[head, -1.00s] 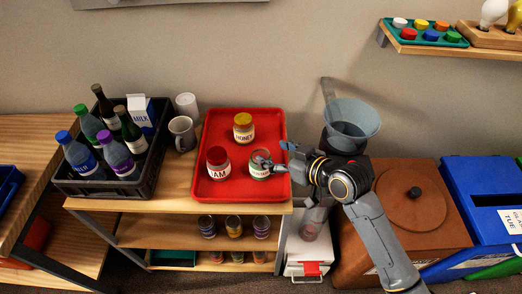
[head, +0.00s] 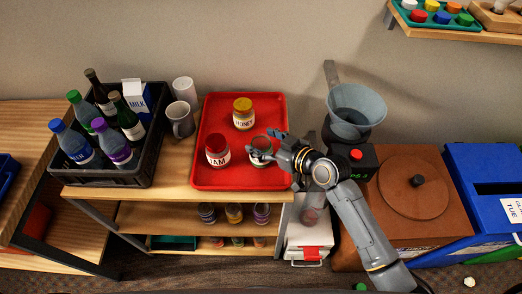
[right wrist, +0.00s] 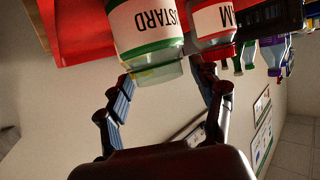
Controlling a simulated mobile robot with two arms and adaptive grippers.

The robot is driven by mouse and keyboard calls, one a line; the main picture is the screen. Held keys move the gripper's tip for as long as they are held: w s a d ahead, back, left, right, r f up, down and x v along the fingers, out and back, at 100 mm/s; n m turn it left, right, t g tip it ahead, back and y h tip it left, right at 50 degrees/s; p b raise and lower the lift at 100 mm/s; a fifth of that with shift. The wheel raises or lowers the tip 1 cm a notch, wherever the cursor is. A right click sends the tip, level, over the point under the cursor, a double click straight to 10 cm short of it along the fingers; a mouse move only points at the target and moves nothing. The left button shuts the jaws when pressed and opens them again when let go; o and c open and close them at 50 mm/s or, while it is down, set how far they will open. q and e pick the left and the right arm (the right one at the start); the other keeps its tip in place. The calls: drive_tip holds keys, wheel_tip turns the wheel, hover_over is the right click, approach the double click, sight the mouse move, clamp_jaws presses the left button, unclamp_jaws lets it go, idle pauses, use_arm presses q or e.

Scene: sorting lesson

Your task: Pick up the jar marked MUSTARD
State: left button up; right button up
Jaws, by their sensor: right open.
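The MUSTARD jar (head: 257,160) stands on the right part of the red tray (head: 225,183), mostly covered by my right gripper (head: 262,152) in the head view. In the right wrist view the jar (right wrist: 145,30) appears upside down, with "STARD" readable on a white label with a green band. My right gripper (right wrist: 165,80) is open, its fingers on either side of the jar's greenish top end; I cannot tell if they touch it. A red-lidded JAM jar (head: 217,150) stands to the left and a yellow-lidded HONEY jar (head: 243,113) behind. My left gripper is not in view.
A black crate (head: 146,168) of bottles and a milk carton (head: 135,100) stands left of the tray, with two mugs (head: 181,118) between. A grey funnel (head: 357,105) stands behind my right arm. More jars (head: 234,213) are on the shelf below.

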sight(255, 139)
drive_tip(key=x, duration=0.5)
drive_tip(key=c, duration=1.4)
drive_tip(key=shift+s, duration=0.1)
clamp_jaws()
